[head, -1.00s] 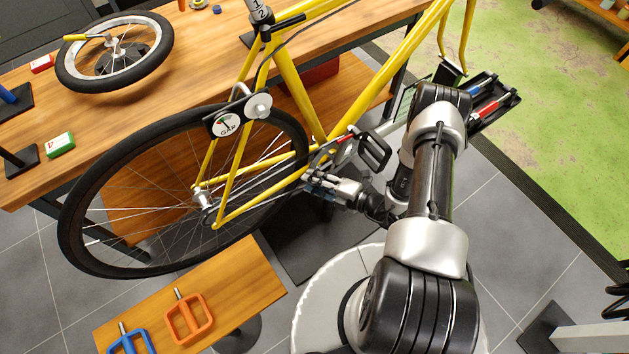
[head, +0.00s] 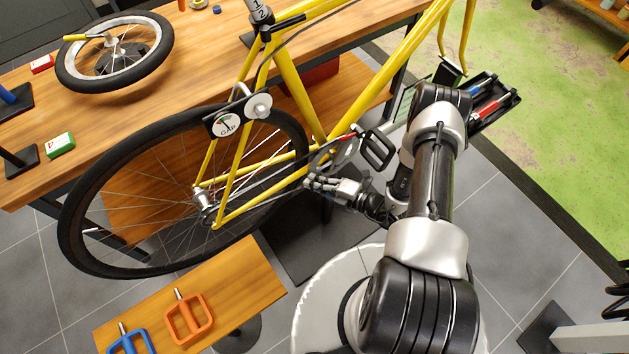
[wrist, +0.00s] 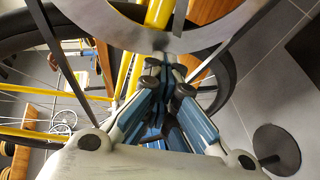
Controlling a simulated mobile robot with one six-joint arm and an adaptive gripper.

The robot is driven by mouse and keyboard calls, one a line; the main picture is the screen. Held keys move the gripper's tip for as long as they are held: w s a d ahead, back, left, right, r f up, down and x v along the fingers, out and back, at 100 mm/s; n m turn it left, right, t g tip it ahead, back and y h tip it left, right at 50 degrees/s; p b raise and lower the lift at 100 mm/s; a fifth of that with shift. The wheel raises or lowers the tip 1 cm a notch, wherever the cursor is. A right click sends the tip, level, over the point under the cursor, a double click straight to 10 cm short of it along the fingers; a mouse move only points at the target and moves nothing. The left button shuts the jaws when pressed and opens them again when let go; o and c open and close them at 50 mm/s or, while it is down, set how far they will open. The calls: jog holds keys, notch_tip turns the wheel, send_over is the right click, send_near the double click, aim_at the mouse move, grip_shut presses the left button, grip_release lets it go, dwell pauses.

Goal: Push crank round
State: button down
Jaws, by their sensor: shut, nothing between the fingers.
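A yellow bicycle (head: 283,84) stands by the workbench, its rear wheel (head: 84,178) toward the left. At its bottom bracket are a round grey chainring (head: 346,154) and a crank arm with a black pedal (head: 379,150). The pedal points up and to the right. My gripper (head: 314,184) is just below and left of the chainring, with its fingers closed together and nothing between them. In the wrist view, my gripper (wrist: 166,72) points at the lower rim of a large grey ring (wrist: 100,22), likely the chainring. I cannot tell whether the fingertips touch it.
A loose wheel (head: 116,50) lies on the workbench (head: 205,50). A black tool tray (head: 494,108) is at the right.

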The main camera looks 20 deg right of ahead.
jog(key=c, duration=1.5)
grip_release()
jog(key=shift+d, duration=0.1)
jog(key=v, duration=1.2)
